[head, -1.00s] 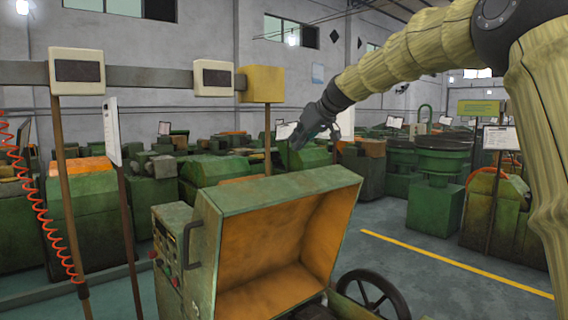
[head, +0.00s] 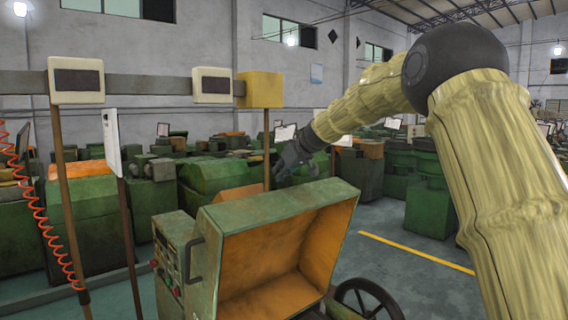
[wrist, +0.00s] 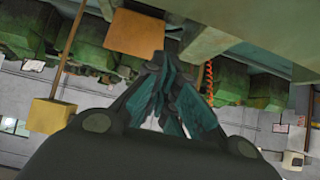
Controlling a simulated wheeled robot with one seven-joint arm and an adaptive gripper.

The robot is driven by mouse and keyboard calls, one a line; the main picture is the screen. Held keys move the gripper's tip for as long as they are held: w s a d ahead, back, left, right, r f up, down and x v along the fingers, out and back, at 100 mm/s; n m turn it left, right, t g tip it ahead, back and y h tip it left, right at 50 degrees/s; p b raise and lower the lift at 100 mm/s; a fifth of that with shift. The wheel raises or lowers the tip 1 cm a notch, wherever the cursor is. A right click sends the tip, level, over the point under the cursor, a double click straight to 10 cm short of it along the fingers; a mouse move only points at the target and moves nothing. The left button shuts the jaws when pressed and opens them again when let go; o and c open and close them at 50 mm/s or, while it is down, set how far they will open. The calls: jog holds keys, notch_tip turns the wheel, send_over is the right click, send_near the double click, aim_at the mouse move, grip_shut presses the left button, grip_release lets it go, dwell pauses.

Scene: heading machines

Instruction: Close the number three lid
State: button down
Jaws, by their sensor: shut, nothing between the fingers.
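A green metal lid (head: 290,207) with an orange inside stands open on the machine in front of me, tilted up with its hollow side facing me. A dark handle (head: 193,260) is on its left side. No number shows on it. My gripper (head: 277,178) is shut and empty, behind and just above the lid's top edge in the head view. Whether it touches the lid cannot be told. In the wrist view the fingers (wrist: 172,75) are closed together, with a green panel edge (wrist: 225,45) close by at upper right.
A control panel with buttons (head: 168,262) is left of the lid, and a dark handwheel (head: 366,300) is at lower right. Posts carry white boxes (head: 76,80) and a yellow box (head: 259,88). A red coiled hose (head: 45,225) hangs at left. Open floor (head: 410,225) lies right.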

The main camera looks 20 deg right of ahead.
jog(key=shift+s+d+f, duration=0.1)
jog(key=shift+s+d, duration=0.1)
jog(key=shift+s, duration=0.1)
jog(key=shift+s+d+f+p, duration=0.2)
jog(key=shift+s+p, duration=0.2)
jog(key=shift+s, duration=0.2)
jog(key=shift+s+d+f+p, duration=0.1)
jog(key=shift+s+d+p, duration=0.1)
jog(key=shift+s+p, duration=0.3)
jog(key=shift+f, duration=0.4)
jog(key=shift+s, duration=0.1)
jog(key=shift+s, duration=0.1)
